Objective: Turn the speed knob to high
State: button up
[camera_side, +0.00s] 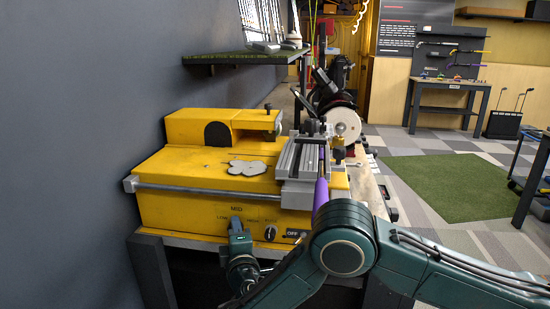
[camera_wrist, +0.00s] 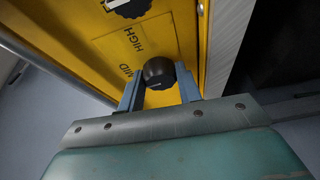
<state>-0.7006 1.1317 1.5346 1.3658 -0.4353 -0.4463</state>
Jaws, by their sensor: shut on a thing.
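The speed knob (camera_wrist: 158,72) is a round black knob on the yellow machine's front panel, with printed words MID and HIGH beside it. My gripper (camera_wrist: 160,88) is shut on it, one blue-grey finger on each side. A faint light line shows on the knob's face, but I cannot tell clearly which word it points at. In the side view my gripper (camera_side: 236,224) is at the left part of the panel and hides the knob there. The yellow machine (camera_side: 180,195) stands on a bench.
A second knob (camera_side: 270,232) sits on the panel to the right, near an OFF label (camera_side: 295,234). A purple grip (camera_side: 320,195) lies at the grey vise (camera_side: 298,160). A steel rail (camera_side: 200,189) runs along the machine's front. A grey wall (camera_side: 90,80) is at left.

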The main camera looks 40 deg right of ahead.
jog(key=shift+f+m+t+h, duration=0.1)
jog(key=shift+m+t+h, duration=0.25)
jog(key=shift+m, duration=0.85)
jog(key=o, duration=1)
jog(key=shift+n, duration=0.4)
